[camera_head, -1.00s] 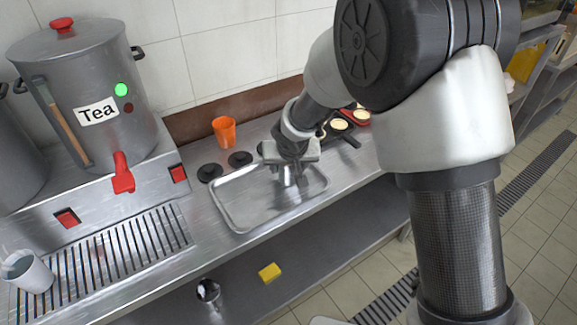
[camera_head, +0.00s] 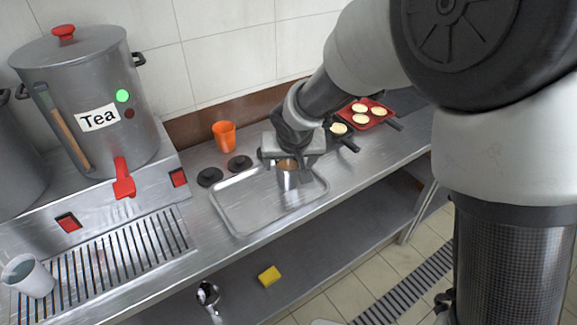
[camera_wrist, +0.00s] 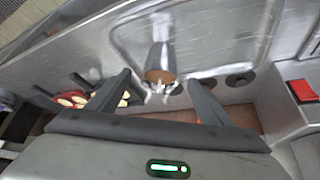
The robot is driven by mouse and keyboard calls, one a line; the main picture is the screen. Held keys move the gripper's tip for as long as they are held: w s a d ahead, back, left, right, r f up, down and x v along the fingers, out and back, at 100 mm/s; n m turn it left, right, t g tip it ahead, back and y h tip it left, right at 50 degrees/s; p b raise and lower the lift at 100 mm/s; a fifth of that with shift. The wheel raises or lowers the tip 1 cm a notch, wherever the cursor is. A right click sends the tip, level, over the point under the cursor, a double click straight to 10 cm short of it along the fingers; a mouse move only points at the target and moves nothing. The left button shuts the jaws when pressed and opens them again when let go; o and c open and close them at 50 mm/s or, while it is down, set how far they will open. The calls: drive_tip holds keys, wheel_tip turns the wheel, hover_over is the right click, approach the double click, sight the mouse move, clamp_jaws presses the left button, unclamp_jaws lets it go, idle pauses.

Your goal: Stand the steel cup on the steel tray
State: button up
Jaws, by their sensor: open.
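The steel cup (camera_head: 289,181) stands upright on the right part of the steel tray (camera_head: 240,219), with brown contents at its mouth. In the wrist view the cup (camera_wrist: 160,52) shows beyond the fingertips, over the tray (camera_wrist: 122,42). My gripper (camera_head: 287,161) is open and empty, close behind and above the cup's rim. The wrist view shows its fingers (camera_wrist: 160,80) spread on either side, with the cup's mouth between their lines and apart from them. The gripper covers the tray's far right corner in the head view.
Pans with pale rounds (camera_head: 361,119) lie to the right. The tea urn (camera_head: 90,105) and a white cup (camera_head: 28,277) are left. A yellow block (camera_head: 269,276) lies on the shelf below.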

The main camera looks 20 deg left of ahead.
drive_tip(key=s+d+r+m+h, duration=0.1)
drive_tip(key=s+d+r, duration=0.2)
drive_tip(key=d+r, duration=0.55)
drive_tip(key=s+d+r+m+h, duration=0.1)
drive_tip(key=s+d+r, duration=0.4)
drive_tip(key=d, duration=0.6)
drive_tip(key=s+d+r+m, duration=0.2)
drive_tip(key=s+d+r, duration=0.1)
drive_tip(key=s+d, duration=0.8)
drive_tip(key=shift+s+r, duration=0.4)
drive_tip(key=shift+s, duration=0.85)
